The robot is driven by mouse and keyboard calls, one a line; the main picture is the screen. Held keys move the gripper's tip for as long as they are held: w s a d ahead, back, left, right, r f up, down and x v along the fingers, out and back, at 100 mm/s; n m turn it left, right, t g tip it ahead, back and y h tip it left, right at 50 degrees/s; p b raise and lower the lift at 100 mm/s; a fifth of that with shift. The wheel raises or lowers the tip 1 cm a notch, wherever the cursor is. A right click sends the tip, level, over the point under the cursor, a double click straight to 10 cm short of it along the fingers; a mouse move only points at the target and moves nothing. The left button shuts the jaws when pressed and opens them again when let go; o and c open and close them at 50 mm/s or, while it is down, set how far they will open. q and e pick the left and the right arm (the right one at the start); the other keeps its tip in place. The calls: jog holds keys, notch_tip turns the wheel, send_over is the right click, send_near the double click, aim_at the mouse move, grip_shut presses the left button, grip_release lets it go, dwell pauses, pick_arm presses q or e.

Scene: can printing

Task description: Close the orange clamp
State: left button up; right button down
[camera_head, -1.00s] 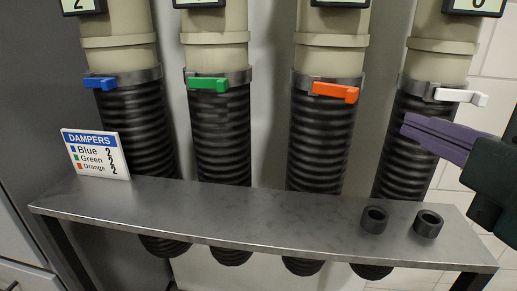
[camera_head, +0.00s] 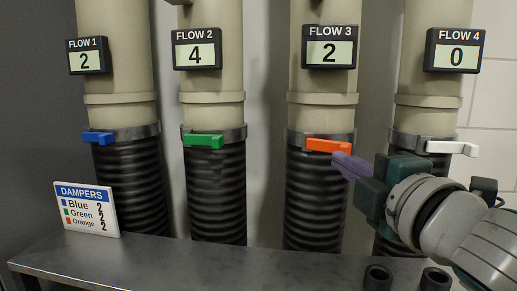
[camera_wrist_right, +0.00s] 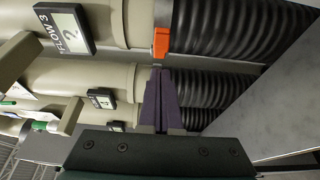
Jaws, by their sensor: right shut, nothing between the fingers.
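The orange clamp (camera_head: 328,146) is a short lever on the band around the third pipe, below the FLOW 3 display (camera_head: 329,46), which reads 2. My right gripper (camera_head: 340,160) is shut and empty, its purple fingertips just below the right end of the orange lever. In the right wrist view the orange clamp (camera_wrist_right: 161,42) lies just beyond the closed fingertips (camera_wrist_right: 160,72). Whether they touch it, I cannot tell. My left gripper is not in view.
A blue lever (camera_head: 98,138), a green lever (camera_head: 204,141) and a white lever (camera_head: 452,147) sit on the neighbouring pipes. A DAMPERS sign (camera_head: 87,209) stands on the metal shelf (camera_head: 170,265), with two black rings (camera_head: 378,277) at its right.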

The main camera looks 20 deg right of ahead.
aim_at(326, 148)
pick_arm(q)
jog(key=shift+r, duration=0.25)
pick_arm(e)
jog(key=shift+w+d, duration=0.65)
jog(key=shift+d, duration=0.35)
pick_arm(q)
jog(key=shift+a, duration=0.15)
pick_arm(e)
jog(key=shift+d, duration=0.1)
pick_arm(q)
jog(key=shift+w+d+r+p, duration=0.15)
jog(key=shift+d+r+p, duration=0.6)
jog(key=shift+p, duration=0.1)
pick_arm(e)
jog(key=d+y, duration=0.1)
jog(key=d, duration=0.1)
jog(key=w+d+n+y, duration=0.1)
jog(key=d, duration=0.1)
jog(key=shift+d, duration=0.35)
